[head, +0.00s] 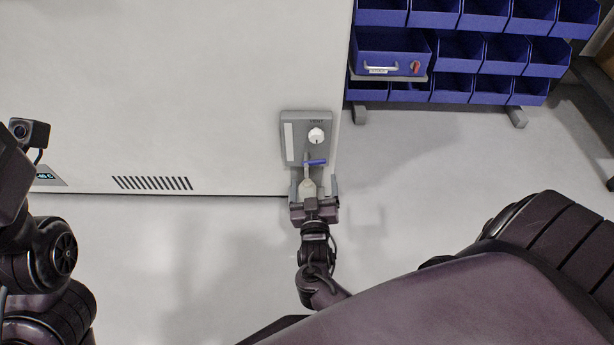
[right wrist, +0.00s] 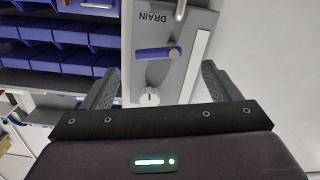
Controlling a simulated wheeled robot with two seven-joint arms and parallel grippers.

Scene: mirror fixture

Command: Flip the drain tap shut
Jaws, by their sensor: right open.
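A grey panel (head: 291,119) is on the white cabinet's face near its right edge. The drain tap's blue lever (head: 316,162) lies crosswise low on the panel, with a pale stem below it. The lever also shows in the right wrist view (right wrist: 155,54), crosswise beside an upside-down "DRAIN" label, its round pivot at its right end. My right gripper (head: 314,188) is open, at the panel's lower end just below the lever. In the right wrist view its fingers (right wrist: 160,88) stand apart with the panel in view between them; no grip on the lever shows. My left gripper is out of view.
A white round knob (head: 316,136) under a "VENT" label sits above the lever. Blue bins (head: 460,50) on a rack stand right of the white cabinet (head: 200,90). Open floor (head: 400,165) lies in front. My left arm is at the left edge.

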